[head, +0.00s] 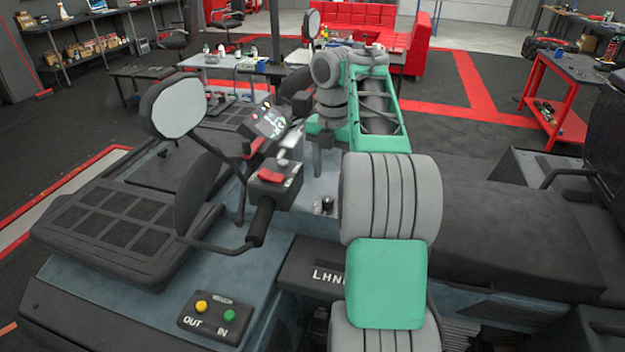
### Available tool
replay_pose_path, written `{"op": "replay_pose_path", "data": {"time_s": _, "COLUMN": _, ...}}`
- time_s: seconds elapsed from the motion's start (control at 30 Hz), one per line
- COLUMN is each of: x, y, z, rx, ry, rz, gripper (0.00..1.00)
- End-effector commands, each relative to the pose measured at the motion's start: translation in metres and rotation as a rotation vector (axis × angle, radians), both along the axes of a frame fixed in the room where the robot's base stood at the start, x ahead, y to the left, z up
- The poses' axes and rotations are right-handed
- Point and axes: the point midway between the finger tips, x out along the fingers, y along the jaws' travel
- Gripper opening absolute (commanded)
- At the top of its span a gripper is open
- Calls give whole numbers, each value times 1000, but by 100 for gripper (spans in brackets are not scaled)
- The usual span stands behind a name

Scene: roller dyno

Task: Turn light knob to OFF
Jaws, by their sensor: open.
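The light knob cannot be told apart for sure at this size. A black switch box (275,186) with a red switch (271,176) on top sits on the vehicle's near handlebar, inboard of the black grip (261,222). My arm reaches forward over the vehicle and bends down toward the handlebar.
A round mirror (176,106) and a lever stand left of the switch box. A small dark knob (325,205) sits on the bodywork. A panel with yellow and green buttons (215,315) is at the front. A red cart (558,95) stands at the right.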

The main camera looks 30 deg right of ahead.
Motion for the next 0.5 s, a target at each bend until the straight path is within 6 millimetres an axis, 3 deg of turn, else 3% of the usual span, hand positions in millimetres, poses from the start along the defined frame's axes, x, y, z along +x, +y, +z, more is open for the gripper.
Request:
{"op": "replay_pose_path", "data": {"time_s": 0.17, "x": 0, "y": 0, "z": -13, "rx": -1, "ry": 1, "rz": 6, "gripper": 51}}
{"op": "replay_pose_path", "data": {"time_s": 0.5, "x": 1, "y": 3, "z": -73, "rx": -2, "ry": -1, "rz": 11, "gripper": 51}}
